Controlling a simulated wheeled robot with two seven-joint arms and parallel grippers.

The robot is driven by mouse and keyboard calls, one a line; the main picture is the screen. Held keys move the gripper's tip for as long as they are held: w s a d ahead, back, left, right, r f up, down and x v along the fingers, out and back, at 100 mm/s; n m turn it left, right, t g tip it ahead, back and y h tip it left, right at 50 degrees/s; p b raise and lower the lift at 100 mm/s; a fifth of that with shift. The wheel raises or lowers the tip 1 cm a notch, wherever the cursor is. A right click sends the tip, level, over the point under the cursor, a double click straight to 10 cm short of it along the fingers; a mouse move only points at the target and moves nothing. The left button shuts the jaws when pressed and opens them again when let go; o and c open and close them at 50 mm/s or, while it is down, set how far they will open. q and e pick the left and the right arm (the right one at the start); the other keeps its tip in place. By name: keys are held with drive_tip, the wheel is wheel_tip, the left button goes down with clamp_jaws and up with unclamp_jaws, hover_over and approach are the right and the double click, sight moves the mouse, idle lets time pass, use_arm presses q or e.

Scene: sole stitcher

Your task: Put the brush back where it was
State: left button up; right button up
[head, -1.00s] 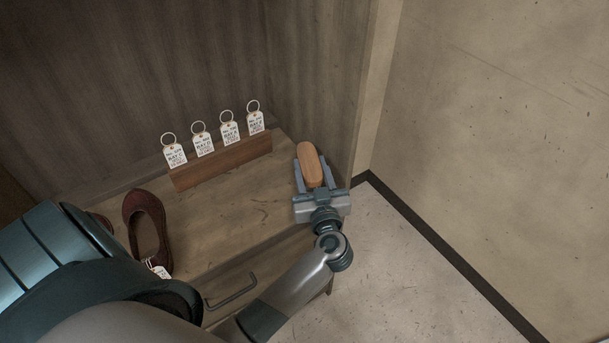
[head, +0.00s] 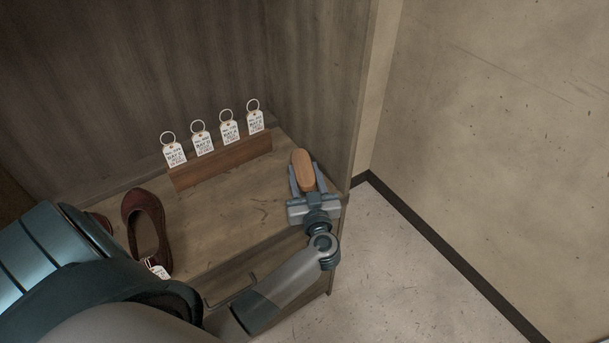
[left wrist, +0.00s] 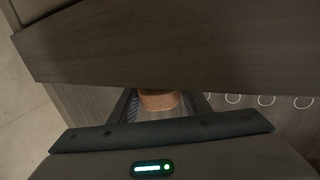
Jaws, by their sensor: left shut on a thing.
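The brush (head: 303,168) shows as an orange-brown wooden oval block in the head view. My left gripper (head: 304,182) is shut on it, at the right end of the wooden shelf top (head: 235,213). The brush's far end points to the back of the shelf. I cannot tell whether it touches the surface. In the left wrist view the brush (left wrist: 158,100) sits between the fingers, partly hidden by a dark wooden board. The bristles are hidden. My right gripper is not in view.
A wooden block (head: 220,160) with several ringed tags stands at the back. A dark red shoe (head: 147,228) with a tag lies at the left. A cabinet side panel (head: 318,85) rises close to the right of the brush. Bare shelf lies left of the gripper.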

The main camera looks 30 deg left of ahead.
use_arm(q)
drive_tip(key=shift+f, duration=0.2)
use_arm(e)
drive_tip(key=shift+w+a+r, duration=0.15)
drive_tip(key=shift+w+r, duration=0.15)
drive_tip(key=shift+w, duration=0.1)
use_arm(q)
drive_tip(key=o, duration=1.1)
drive_tip(key=shift+f, duration=0.15)
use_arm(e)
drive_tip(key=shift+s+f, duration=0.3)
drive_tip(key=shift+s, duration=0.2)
